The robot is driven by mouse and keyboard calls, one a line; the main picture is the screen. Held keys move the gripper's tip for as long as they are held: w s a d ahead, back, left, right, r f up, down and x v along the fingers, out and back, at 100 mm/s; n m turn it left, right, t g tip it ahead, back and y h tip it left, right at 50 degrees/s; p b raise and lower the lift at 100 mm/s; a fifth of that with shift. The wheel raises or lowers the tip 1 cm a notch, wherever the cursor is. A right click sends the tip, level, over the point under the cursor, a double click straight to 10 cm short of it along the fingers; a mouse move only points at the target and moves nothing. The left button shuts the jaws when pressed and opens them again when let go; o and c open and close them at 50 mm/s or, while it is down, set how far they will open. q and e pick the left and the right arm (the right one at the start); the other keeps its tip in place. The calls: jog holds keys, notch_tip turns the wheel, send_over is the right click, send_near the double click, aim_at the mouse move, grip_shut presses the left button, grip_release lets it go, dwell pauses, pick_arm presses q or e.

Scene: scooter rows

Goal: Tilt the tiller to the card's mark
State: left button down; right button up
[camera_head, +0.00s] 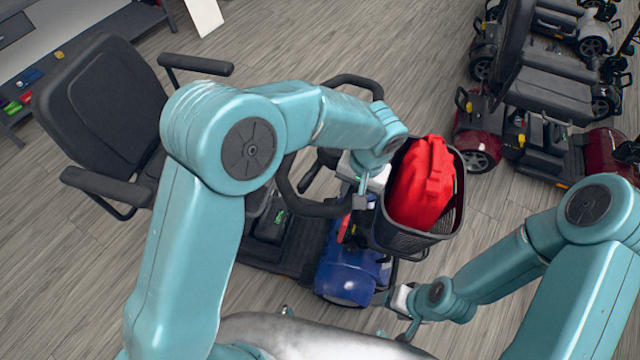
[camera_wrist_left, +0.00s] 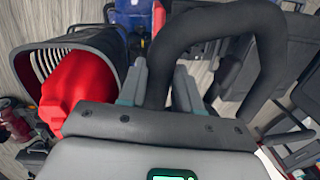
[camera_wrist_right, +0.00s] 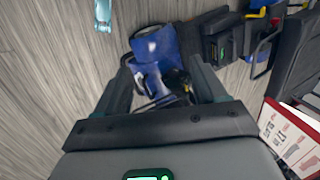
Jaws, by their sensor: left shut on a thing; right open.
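The blue scooter (camera_head: 352,270) stands in the middle of the head view. Its tiller carries a black loop handlebar (camera_head: 325,208), which also shows in the left wrist view (camera_wrist_left: 222,18). My left gripper (camera_head: 363,188) is shut on the handlebar; in the left wrist view the bar passes between its fingers (camera_wrist_left: 158,88). My right gripper (camera_head: 398,312) is open and empty, low in front of the scooter; its fingers (camera_wrist_right: 163,90) are apart in the right wrist view. A white and red printed card (camera_wrist_right: 289,137) shows at the right of that view; its mark is not legible.
A black front basket (camera_head: 405,240) holding a red bag (camera_head: 423,183) is beside my left gripper. The scooter's black seat (camera_head: 105,105) is at the left. Dark red scooters (camera_head: 478,140) stand at the right. Wood floor (camera_head: 500,220) is clear between them. A shelf (camera_head: 80,35) is at the upper left.

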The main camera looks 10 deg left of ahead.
pick_arm(q)
jog(key=d, duration=0.6)
jog(key=shift+s, duration=0.2)
jog(key=c, duration=0.8)
grip_release()
jog(key=shift+s+d, duration=0.1)
jog(key=shift+d, duration=0.05)
jog(key=r, duration=0.5)
jog(key=d+r, duration=0.1)
jog(key=r, duration=0.5)
jog(key=d+r, duration=0.1)
jog(key=r, duration=0.4)
jog(key=shift+r, duration=0.15)
jog(key=shift+a, duration=0.1)
